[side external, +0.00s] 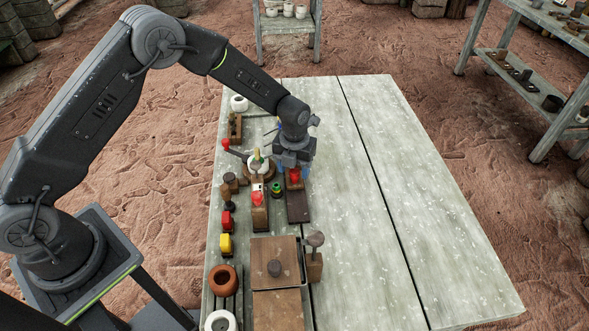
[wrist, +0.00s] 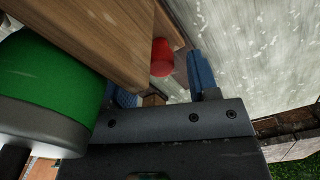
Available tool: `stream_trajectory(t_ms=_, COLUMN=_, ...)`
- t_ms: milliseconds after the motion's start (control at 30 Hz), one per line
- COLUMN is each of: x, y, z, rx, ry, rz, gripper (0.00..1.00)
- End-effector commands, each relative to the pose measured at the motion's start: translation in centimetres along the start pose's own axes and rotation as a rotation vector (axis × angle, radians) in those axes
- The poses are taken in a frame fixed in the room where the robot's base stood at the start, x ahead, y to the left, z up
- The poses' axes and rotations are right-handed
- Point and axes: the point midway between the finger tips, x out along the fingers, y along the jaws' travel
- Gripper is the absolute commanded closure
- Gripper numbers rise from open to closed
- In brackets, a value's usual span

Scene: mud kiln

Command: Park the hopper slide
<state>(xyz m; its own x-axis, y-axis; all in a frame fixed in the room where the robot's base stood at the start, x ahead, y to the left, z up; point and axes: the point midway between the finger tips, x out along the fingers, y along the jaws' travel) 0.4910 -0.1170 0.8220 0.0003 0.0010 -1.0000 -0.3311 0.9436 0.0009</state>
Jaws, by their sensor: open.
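A red knob (side external: 294,175) stands at the far end of a dark flat wooden board (side external: 298,207), and looks like the handle of the hopper slide. My gripper (side external: 293,168) is over this knob, pointing down, and partly hides it. In the wrist view the red knob (wrist: 160,56) shows near the open blue fingers of my gripper (wrist: 160,74), beside a wooden block (wrist: 112,32). I cannot tell whether a finger touches it. A second wooden block with a red part (side external: 258,198) stands just left of the board.
A green-topped object (side external: 276,189) stands close left of the board and looms large in the wrist view (wrist: 50,75). The table's right side (side external: 400,180) is clear.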

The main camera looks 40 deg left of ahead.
Motion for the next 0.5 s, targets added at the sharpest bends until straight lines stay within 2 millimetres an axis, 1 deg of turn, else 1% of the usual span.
stream_trajectory(t_ms=33, x=0.47, y=0.01, z=-0.02, rx=0.0, ry=0.001, rz=0.001, gripper=0.45)
stream_trajectory(t_ms=133, x=0.97, y=0.01, z=-0.01, rx=0.0, ry=0.0, rz=0.0, gripper=0.45)
stream_trajectory(t_ms=433, x=1.11, y=0.0, z=0.01, rx=0.0, ry=-0.001, rz=0.0, gripper=0.45)
stream_trajectory(t_ms=500, x=1.11, y=0.0, z=0.01, rx=0.0, ry=-0.001, rz=0.0, gripper=0.52)
